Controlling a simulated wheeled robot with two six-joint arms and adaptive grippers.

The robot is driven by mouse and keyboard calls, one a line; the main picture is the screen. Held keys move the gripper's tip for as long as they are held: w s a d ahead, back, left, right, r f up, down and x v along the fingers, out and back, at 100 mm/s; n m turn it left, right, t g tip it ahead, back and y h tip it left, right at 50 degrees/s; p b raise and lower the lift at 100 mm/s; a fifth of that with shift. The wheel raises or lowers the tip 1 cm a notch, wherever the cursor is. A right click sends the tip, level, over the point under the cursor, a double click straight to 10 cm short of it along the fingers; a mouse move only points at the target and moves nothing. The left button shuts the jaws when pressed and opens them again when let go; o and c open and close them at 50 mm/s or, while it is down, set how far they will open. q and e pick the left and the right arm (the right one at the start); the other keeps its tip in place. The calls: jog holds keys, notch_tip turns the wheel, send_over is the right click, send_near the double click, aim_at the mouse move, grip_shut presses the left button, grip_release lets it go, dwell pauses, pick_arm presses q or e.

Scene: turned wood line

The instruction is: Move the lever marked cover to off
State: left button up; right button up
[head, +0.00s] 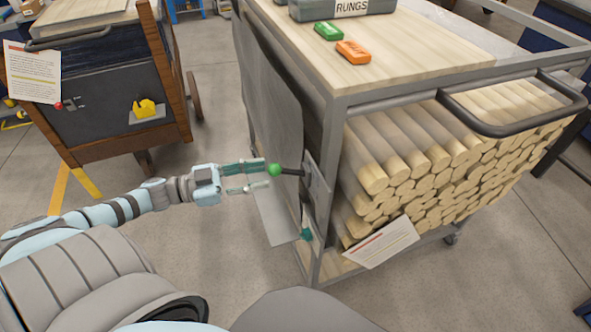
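On the end of the wood cart a lever with a bright green ball knob (273,169) sticks out to the left on a dark shaft from a grey plate (318,186). Below it is a second, teal knob (306,234) near the same post. I cannot read which lever is marked cover, nor any off mark. My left gripper (266,176) is open, its two fingers apart and pointing right. Its upper fingertip is at the green knob; I cannot tell if they touch. My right gripper is not in view.
The cart top (400,45) holds a green block (327,31), an orange block (353,51) and a RUNGS box (340,8). Wooden rods (430,150) fill its shelf. A paper sheet (381,243) hangs low. Another cart (100,120) stands left; open floor lies between.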

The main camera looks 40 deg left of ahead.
aim_at(291, 171)
pick_arm(q)
jog(key=b+x, duration=0.1)
jog(key=x, duration=0.7)
jog(key=shift+w+d+f+b, duration=0.1)
jog(key=shift+w+d+b, duration=0.1)
jog(key=shift+w+b, duration=0.15)
jog(key=shift+w+d, duration=0.3)
jog(key=shift+w, duration=0.05)
jog(key=shift+c, duration=0.4)
grip_shut()
